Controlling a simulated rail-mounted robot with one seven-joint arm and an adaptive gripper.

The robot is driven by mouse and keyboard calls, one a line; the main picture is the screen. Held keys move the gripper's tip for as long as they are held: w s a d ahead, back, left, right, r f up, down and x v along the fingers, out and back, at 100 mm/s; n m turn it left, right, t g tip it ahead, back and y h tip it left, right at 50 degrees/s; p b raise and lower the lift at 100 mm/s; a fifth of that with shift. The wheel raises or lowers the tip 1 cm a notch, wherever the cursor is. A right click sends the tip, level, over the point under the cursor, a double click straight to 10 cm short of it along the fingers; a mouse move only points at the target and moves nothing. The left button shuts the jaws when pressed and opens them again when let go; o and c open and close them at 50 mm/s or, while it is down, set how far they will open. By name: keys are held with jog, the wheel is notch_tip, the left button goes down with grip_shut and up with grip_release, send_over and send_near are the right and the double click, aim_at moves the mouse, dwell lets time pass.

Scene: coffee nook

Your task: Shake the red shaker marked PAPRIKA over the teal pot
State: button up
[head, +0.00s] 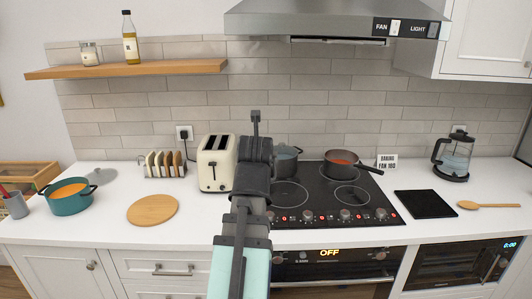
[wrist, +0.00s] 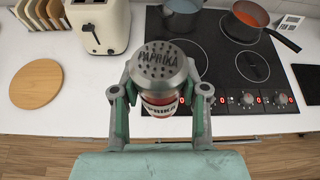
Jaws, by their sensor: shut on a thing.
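The red PAPRIKA shaker (wrist: 160,62) has a grey metal lid with holes and its name printed on it. It shows in the wrist view, lid towards the camera, with a red body and label below. My gripper (wrist: 160,98) is shut on it, a finger at each side. In the head view my arm hides the shaker, and my gripper (head: 255,150) is in front of the toaster and hob. The teal pot (head: 68,207) stands on the counter at the far left of the head view, open, with orange contents. It is well left of my gripper and outside the wrist view.
A round wooden board (head: 152,210), toast rack (head: 165,164) and cream toaster (head: 216,163) stand between pot and gripper. A grey utensil cup (head: 17,206) is left of the pot. The hob (head: 318,207) holds a grey pot (head: 286,160) and a pan (head: 345,168). The hood (head: 330,22) hangs above.

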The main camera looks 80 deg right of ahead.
jog(key=w+f+n+p, duration=0.3)
jog(key=w+n, duration=0.4)
jog(key=w, duration=1.9)
jog(key=w+d+f+n+p, duration=0.1)
jog(key=w+f+n+p, duration=0.2)
jog(key=w, duration=2.4)
jog(key=w+d+f+n+h+p, duration=0.1)
jog(key=w+f+n+p, duration=0.2)
jog(key=w, duration=2.3)
jog(key=shift+w+f+n, duration=0.2)
jog(key=shift+f+n, duration=1.9)
jog(key=shift+n, duration=2.8)
jog(key=shift+f, duration=0.1)
